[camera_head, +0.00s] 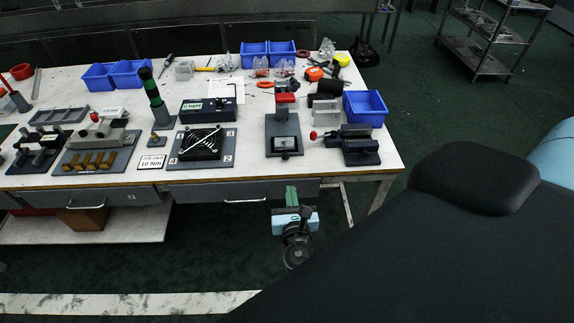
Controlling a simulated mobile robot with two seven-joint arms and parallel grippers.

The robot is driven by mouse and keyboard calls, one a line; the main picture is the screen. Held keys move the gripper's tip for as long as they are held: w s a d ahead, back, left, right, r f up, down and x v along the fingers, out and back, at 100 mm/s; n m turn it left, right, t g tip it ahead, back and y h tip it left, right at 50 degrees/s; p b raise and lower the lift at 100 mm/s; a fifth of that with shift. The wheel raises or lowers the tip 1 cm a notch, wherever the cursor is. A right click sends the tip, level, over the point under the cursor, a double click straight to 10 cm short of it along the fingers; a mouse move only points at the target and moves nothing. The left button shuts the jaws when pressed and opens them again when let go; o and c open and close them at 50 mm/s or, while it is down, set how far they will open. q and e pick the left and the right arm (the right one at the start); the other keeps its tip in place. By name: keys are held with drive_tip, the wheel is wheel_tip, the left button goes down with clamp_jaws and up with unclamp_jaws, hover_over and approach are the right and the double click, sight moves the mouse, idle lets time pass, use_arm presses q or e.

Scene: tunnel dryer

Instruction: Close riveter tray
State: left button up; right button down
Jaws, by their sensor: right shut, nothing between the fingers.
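The riveter (284,116) looks to be the grey upright press with a red top, standing on a dark base plate near the front edge of the table. Its tray (285,143), a small dark holder with a pale plate on it, sits at the front of the base; I cannot tell how far out it is. My right gripper (291,190) has green fingers, shut and empty. It points up just in front of the table edge, below the riveter in the picture and apart from it. My left gripper is not in view.
The white table (150,178) has drawers (245,193) under its front edge. A fan on a plate (201,143) stands left of the riveter, and a black vise-like fixture (358,146) right of it. Blue bins (366,108) stand behind. A metal cart (480,45) is far right.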

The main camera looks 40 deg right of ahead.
sight(286, 158)
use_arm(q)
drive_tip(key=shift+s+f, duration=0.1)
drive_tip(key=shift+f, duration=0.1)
use_arm(e)
drive_tip(key=x, duration=1.1)
drive_tip(key=shift+w, duration=0.15)
drive_tip(key=shift+d, duration=0.1)
